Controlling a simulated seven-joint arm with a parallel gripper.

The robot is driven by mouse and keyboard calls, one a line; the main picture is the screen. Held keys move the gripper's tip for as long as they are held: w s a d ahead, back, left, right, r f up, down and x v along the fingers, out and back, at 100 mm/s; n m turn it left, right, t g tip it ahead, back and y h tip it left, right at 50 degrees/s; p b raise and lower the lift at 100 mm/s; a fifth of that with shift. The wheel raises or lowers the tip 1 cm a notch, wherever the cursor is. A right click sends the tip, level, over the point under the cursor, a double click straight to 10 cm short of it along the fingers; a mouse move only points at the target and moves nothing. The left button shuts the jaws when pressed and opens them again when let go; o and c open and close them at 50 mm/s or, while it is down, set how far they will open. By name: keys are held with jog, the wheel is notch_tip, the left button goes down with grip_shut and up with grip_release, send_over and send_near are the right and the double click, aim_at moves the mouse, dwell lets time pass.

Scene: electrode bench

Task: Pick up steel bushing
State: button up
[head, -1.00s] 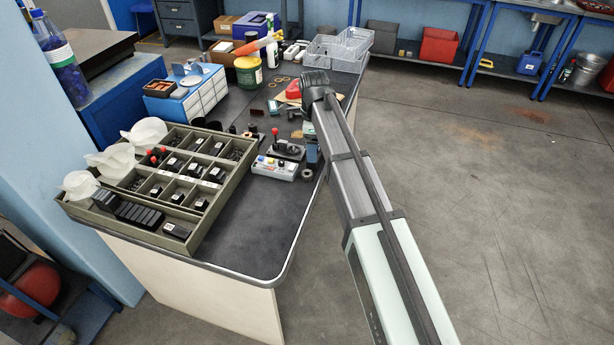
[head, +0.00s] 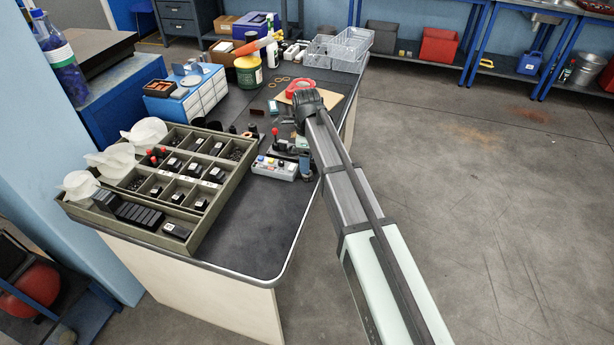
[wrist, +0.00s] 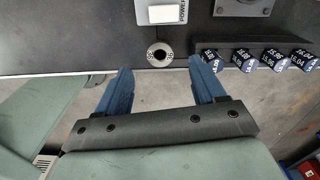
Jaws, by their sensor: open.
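The steel bushing (wrist: 159,55) is a short round metal ring with a dark centre hole and markings on its face. In the wrist view it sits on the dark bench top close to the edge, beyond and between my fingertips. My gripper (wrist: 160,66) is open and empty, with one blue finger on each side of the bushing's line. In the head view my gripper (head: 305,166) is over the bench's right edge, beside the control box. I cannot make out the bushing clearly there, as my arm's end crowds that spot.
In the head view, a divided tray (head: 185,238) fills the left; the bench top (head: 255,215) in front is clear.

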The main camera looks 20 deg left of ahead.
jog(key=shift+f, duration=2.65)
jog(key=shift+c, duration=0.5)
jog(key=c, duration=1.1)
jog(key=shift+r, duration=0.1)
notch_tip(320, 180, up, 10)
jog(key=shift+f, duration=0.1)
